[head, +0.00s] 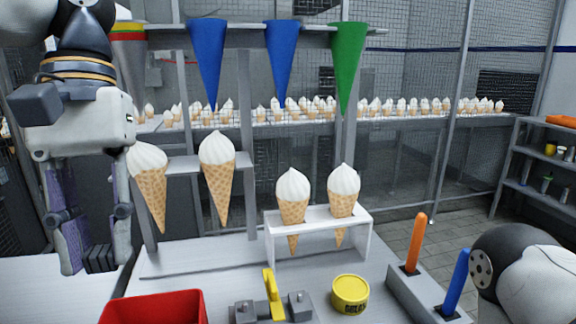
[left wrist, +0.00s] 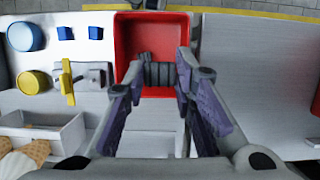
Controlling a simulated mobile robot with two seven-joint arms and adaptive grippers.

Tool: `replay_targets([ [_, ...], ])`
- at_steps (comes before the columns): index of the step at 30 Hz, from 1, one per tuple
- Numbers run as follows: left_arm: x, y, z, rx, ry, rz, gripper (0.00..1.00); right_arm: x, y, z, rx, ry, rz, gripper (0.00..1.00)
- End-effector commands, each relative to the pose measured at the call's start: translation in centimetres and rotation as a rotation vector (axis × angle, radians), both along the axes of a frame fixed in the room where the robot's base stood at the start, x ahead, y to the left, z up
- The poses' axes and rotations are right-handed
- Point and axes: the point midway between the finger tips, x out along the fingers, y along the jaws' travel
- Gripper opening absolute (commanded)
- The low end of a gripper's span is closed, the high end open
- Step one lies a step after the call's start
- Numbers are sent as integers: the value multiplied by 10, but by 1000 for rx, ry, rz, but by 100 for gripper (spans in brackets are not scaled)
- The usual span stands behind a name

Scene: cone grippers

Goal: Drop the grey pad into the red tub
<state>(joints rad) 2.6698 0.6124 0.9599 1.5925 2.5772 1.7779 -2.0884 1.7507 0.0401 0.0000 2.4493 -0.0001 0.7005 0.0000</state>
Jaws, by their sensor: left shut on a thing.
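My left gripper (head: 97,254) hangs at the left of the head view with its fingers pointing down. It is shut on the grey pad (head: 102,260), a small dark ribbed block, which also shows between the fingertips in the left wrist view (left wrist: 159,72). The red tub (head: 150,300) is at the bottom left of the head view, cut off by the frame edge. In the left wrist view the pad overlaps the open inside of the red tub (left wrist: 126,45). The pad's height above it is hard to tell. My right gripper is not in view.
A yellow tin (head: 350,294) and a yellow-handled lever fixture (head: 272,292) stand right of the tub. Ice-cream cones sit in a white stand (head: 318,222). Orange (head: 417,242) and blue (head: 455,283) handles rise further right. A blue round tin (left wrist: 26,36) shows in the wrist view.

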Motion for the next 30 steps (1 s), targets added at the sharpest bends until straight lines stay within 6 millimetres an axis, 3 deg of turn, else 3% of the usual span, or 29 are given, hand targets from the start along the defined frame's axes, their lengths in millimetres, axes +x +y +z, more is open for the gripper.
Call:
replay_targets([
  [12,0,0,-53,0,3,0,10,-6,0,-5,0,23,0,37],
  [23,-1,0,-59,0,-3,-1,10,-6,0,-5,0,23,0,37],
  [24,-1,0,-59,0,-3,-1,31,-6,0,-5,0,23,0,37],
  [26,-1,0,-59,0,-3,-1,45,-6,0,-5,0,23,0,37],
  [30,-1,0,-59,0,-3,-1,48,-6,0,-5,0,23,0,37],
])
